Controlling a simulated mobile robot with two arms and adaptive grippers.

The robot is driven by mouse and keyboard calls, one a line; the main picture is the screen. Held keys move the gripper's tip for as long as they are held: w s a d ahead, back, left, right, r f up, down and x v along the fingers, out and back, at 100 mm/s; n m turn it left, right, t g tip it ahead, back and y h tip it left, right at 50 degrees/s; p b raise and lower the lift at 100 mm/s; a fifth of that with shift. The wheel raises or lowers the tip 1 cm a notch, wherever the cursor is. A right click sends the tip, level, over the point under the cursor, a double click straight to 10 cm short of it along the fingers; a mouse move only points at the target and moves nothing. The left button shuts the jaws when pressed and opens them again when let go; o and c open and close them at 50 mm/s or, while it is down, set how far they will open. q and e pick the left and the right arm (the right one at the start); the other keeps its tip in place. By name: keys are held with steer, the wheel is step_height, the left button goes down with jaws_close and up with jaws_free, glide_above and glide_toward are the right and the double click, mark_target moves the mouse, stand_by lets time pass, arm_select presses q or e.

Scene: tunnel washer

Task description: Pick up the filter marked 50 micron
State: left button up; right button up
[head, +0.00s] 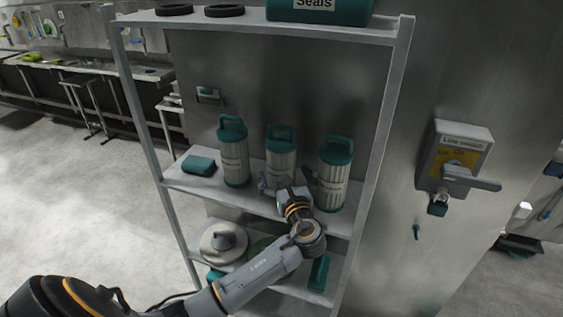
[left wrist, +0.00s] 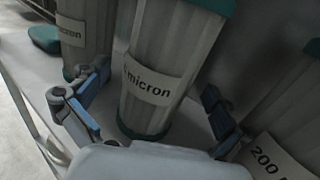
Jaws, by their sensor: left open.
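Three cylindrical filters with teal caps and handles stand upright on the middle shelf: a left filter (head: 234,155), a middle filter (head: 281,150) and a right filter (head: 334,172). In the left wrist view the middle filter (left wrist: 158,60) has a label reading "micron", its number not legible. The right filter's label (left wrist: 275,155) reads "200 m…"; the left filter's label (left wrist: 72,40) is only partly visible. My left gripper (head: 286,183) is open in front of the middle filter, its fingers to either side of it in the left wrist view (left wrist: 150,98). My right gripper is not visible.
The metal shelf unit (head: 392,90) has uprights on both sides. A teal block (head: 198,165) lies left of the filters. A "Seals" box (head: 320,12) is on the top shelf. A line switch (head: 458,165) is on the wall at right. Open floor lies left.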

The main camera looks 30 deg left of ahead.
arm_select(q)
steer(key=x, duration=0.2)
steer(key=shift+w+a, duration=0.15)
steer(key=shift+a, duration=0.05)
steer(key=shift+d, duration=0.1)
steer(key=c, duration=1.4)
steer(key=shift+c, duration=0.2)
steer(key=shift+r, duration=0.1)
